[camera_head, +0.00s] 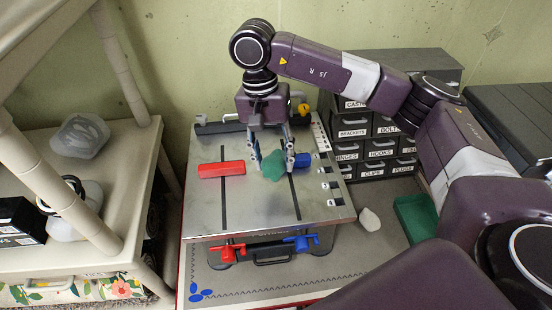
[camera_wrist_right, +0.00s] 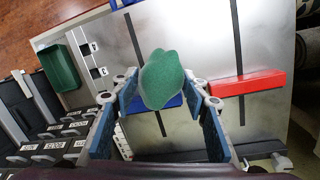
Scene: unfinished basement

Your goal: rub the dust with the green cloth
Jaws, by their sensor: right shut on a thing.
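My right gripper (camera_head: 272,157) is shut on the green cloth (camera_head: 274,167), a bunched green lump between its fingertips. The gripper points down over the grey metal plate (camera_head: 257,217). In the right wrist view the cloth (camera_wrist_right: 162,80) sits between the two fingers, with the plate (camera_wrist_right: 205,50) behind it. I cannot tell whether the cloth touches the plate. I cannot make out the dust; part of the plate is hidden by the cloth and gripper. My left gripper is not in view.
A red block (camera_head: 222,169) lies left of the cloth and a blue block (camera_head: 302,160) close on its right. Labelled drawers (camera_head: 380,142) stand at the back right. A green bin (camera_head: 415,217) and a pale lump (camera_head: 369,219) lie right of the plate. The plate's front is clear.

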